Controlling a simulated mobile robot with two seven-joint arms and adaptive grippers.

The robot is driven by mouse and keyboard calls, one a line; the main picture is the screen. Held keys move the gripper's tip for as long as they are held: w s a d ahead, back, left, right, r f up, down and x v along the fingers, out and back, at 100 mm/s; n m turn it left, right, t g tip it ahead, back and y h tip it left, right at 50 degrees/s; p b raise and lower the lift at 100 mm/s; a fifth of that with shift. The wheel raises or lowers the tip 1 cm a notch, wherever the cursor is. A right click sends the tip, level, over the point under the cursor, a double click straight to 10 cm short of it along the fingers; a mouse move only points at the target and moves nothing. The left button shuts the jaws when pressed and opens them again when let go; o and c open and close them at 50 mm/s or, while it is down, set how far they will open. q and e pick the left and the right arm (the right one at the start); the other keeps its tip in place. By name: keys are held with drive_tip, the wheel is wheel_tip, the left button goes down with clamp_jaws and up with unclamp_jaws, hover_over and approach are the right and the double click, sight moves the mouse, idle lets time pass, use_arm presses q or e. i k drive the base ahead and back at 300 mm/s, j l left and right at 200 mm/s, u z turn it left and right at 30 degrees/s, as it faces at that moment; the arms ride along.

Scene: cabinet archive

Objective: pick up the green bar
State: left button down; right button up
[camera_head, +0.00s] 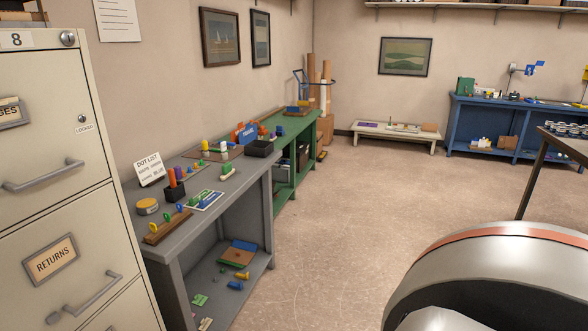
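No single thing is clearly the green bar. A small green block (228,169) lies on the grey table (200,227), near its right edge, by a white cylinder (224,151). A flat green piece (199,300) lies on the table's lower shelf (255,268). Both are too small to tell if either is the bar. Neither of my grippers is in view. A large silver link with an orange band, which looks like part of my arm, fills the lower right corner.
A filing cabinet (60,200) stands close at the left. A green bench (296,128) continues behind the grey table. A low bench (385,135) and a blue workbench (520,105) stand at the back. A dark table (565,145) is at the right. The middle floor (350,220) is clear.

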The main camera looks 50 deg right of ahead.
sight(227, 170)
drive_tip(key=z, duration=1.1)
drive_tip(key=i+l+z, duration=0.1)
drive_tip(key=i+l, duration=0.45)
drive_tip(key=i+l+z, duration=0.15)
drive_tip(key=i+l, duration=0.3)
drive_tip(key=i, duration=0.25)
